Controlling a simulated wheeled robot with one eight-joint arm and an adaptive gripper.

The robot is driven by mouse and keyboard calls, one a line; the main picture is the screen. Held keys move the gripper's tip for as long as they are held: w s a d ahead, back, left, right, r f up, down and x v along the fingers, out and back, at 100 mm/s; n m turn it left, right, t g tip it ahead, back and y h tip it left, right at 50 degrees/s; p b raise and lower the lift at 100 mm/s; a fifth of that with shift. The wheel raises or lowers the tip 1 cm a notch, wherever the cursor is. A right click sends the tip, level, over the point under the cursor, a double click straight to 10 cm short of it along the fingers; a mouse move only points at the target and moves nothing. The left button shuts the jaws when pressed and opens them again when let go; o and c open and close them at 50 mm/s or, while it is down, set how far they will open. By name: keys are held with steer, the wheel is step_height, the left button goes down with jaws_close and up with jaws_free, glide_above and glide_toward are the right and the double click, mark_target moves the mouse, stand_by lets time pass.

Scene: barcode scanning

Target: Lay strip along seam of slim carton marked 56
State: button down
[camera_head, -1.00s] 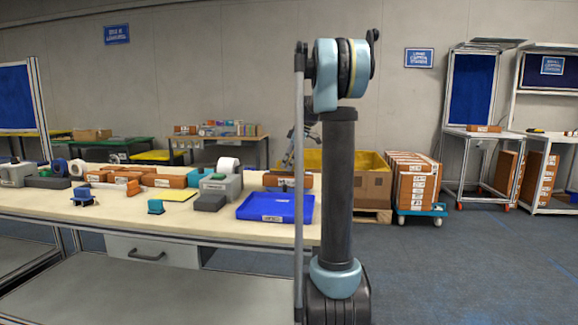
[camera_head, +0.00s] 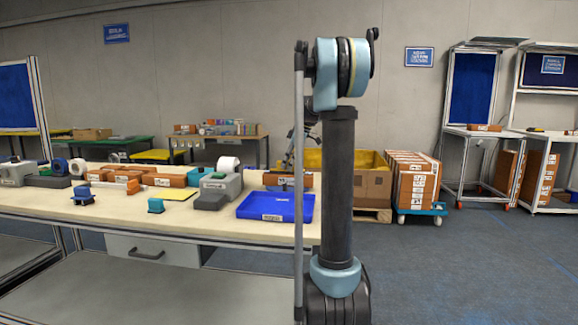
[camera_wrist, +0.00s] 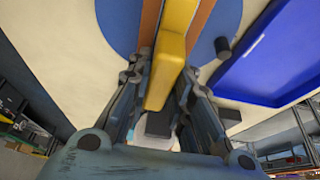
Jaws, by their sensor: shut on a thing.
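In the wrist view my gripper (camera_wrist: 162,85) is shut on a long yellow tool (camera_wrist: 172,48), which points away from the jaws. Brown-orange surfaces of a slim carton (camera_wrist: 205,22) show on both sides of the tool. The carton lies over a blue round patch (camera_wrist: 120,22) on the pale table. The tool covers the middle of the carton. No number or strip can be made out there, and I cannot tell whether the tool touches the carton. In the head view a brown carton (camera_head: 275,179) stands behind the blue tray; its marking is unreadable.
The blue tray (camera_head: 275,208) lies at the table's right end; it also shows in the wrist view (camera_wrist: 270,55). A grey box with a white roll (camera_head: 228,164), a dark block (camera_head: 210,201), a yellow sheet (camera_head: 175,193) and several brown cartons (camera_head: 165,180) crowd the table (camera_head: 130,218).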

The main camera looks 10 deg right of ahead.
steer(key=shift+f, duration=0.4)
stand_by(1.2)
steer(key=shift+r, duration=3.5)
